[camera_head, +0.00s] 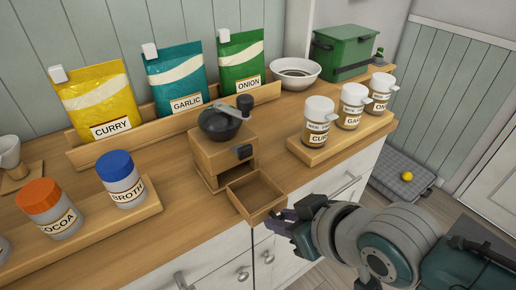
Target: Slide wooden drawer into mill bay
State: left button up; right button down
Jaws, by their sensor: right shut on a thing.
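The wooden mill (222,146) stands on the counter in the middle, with a dark top and crank. Its open bay (239,174) is at the lower front. The wooden drawer (238,189) is an empty open box in front of the bay, near the counter's front edge. Its back end is close to the bay; I cannot tell whether it is inside. My right gripper (279,222) is shut on the drawer's front side, coming from the lower right. The fingertips are partly hidden. My left gripper is not in view.
Three spice jars (350,107) stand on a wooden tray right of the mill. A cocoa jar (54,209) and a broth jar (122,180) stand at the left. Curry, garlic and onion bags (174,85) lean behind. A white bowl (296,73) and green box (342,50) are at the back.

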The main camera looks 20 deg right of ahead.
aim_at(269, 206)
jog(key=shift+w+a, duration=0.15)
jog(key=shift+w, duration=0.2)
jog(key=shift+w+a+f+b, duration=0.1)
jog(key=shift+w+a+b, duration=0.15)
jog(key=shift+w+b, duration=0.3)
jog(key=shift+w+a+b, duration=0.2)
jog(key=shift+w+b, duration=0.1)
jog(key=shift+w, duration=0.45)
jog(key=shift+w+a+b, duration=0.25)
jog(key=shift+w+b, duration=0.15)
jog(key=shift+w, duration=0.2)
jog(key=shift+w+a+b, duration=0.2)
jog(key=shift+w+b, duration=0.2)
jog(key=shift+w, duration=0.2)
jog(key=shift+w+a+b, duration=0.3)
jog(key=shift+w+b, duration=0.35)
jog(key=shift+w, duration=0.15)
jog(key=shift+w+a+b, duration=0.25)
jog(key=shift+w+b, duration=0.35)
jog(key=shift+w, duration=0.15)
jog(key=shift+w+a+b, duration=0.2)
jog(key=shift+w+b, duration=0.25)
jog(key=shift+w, duration=0.05)
jog(key=shift+w+a+b, duration=0.15)
jog(key=shift+w+b, duration=0.25)
jog(key=shift+w, duration=0.05)
jog(key=c, duration=0.6)
grip_release()
